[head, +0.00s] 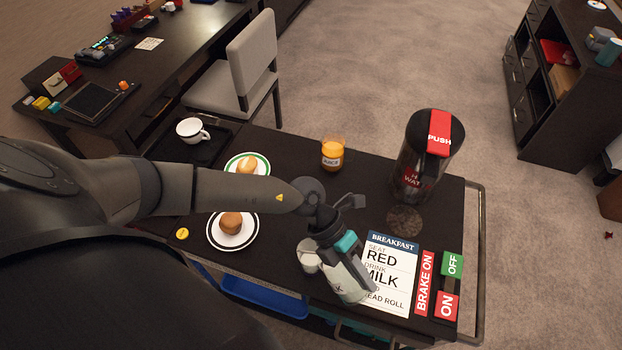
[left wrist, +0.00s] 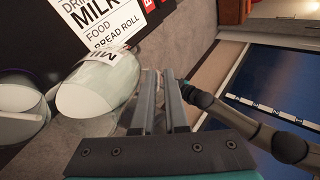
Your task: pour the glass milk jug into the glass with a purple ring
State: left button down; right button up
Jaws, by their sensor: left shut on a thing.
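My left gripper (head: 338,252) is shut beside the milk jug (head: 350,281), a pale vessel with a label starting "MI" near the cart's front edge. The jug also shows in the left wrist view (left wrist: 92,88), just left of the close-set fingers (left wrist: 160,103). The fingers seem to be on its handle, which is mostly hidden. A smaller pale glass (head: 309,259) stands close to the jug's left, and shows in the left wrist view (left wrist: 20,112) with white inside. I cannot tell if milk is flowing. My right gripper is out of view.
The dark cart top (head: 290,150) holds an orange juice glass (head: 332,154), two plates with rolls (head: 232,226), a coffee maker (head: 425,155) and a white cup (head: 190,130). A breakfast card (head: 390,275) lies right of the jug. A metal rail (head: 478,250) edges the right side.

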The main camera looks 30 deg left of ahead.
pick_arm(q)
jog(key=shift+a+r+h+b, duration=0.3)
jog(key=shift+r+h+b, duration=0.4)
jog(key=shift+b, duration=0.9)
dwell(0.4)
jog(key=shift+w+a+r+g+h+b, duration=0.15)
jog(key=shift+a+r+h+b, duration=0.25)
jog(key=shift+b, duration=0.5)
jog(key=shift+a+r+g+h+b, duration=0.2)
jog(key=shift+r+h+b, duration=0.3)
jog(key=shift+b, duration=0.35)
dwell(1.7)
